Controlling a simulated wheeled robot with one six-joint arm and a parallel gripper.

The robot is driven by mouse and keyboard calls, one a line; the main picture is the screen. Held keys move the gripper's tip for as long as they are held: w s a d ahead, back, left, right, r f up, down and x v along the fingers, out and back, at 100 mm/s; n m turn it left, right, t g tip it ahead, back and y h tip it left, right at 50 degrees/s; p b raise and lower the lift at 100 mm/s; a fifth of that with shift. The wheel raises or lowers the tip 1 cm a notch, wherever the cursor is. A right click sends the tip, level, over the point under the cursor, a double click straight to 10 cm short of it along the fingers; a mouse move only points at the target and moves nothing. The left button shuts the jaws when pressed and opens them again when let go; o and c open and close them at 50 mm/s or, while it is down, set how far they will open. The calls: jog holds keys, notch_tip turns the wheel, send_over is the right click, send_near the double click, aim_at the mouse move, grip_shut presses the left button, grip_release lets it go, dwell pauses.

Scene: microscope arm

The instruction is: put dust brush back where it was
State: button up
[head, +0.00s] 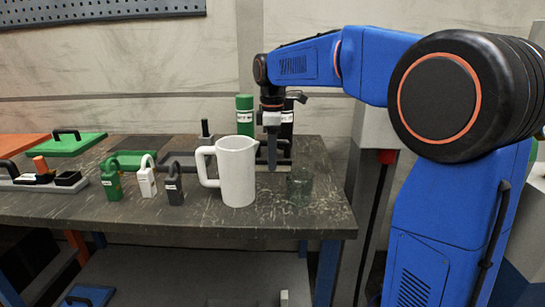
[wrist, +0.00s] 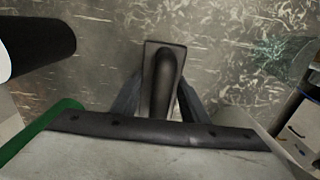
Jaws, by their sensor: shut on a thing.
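The dust brush (wrist: 165,80) is dark, with a rounded handle and a flat rectangular part. In the wrist view it sits between the two fingers of my gripper (wrist: 160,100), which is shut on it. In the head view my gripper (head: 272,122) points down over the right part of the workbench, just right of the white pitcher. The dark brush (head: 272,155) hangs below the fingers there, slim and roughly upright. I cannot tell whether its lower end touches the bench top.
A white pitcher (head: 237,172) and a clear glass (head: 299,187) stand close by. A green bottle (head: 245,118) and a black bottle (head: 288,120) stand behind. Several small lock-shaped items (head: 147,177) stand left. The workbench (head: 320,215) is bare near its front right corner.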

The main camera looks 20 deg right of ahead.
jog(key=shift+f, duration=0.1)
jog(key=o, duration=1)
jog(key=shift+c, duration=0.2)
notch_tip(320, 180, up, 12)
jog(key=shift+r, duration=0.15)
jog(key=shift+s, duration=0.1)
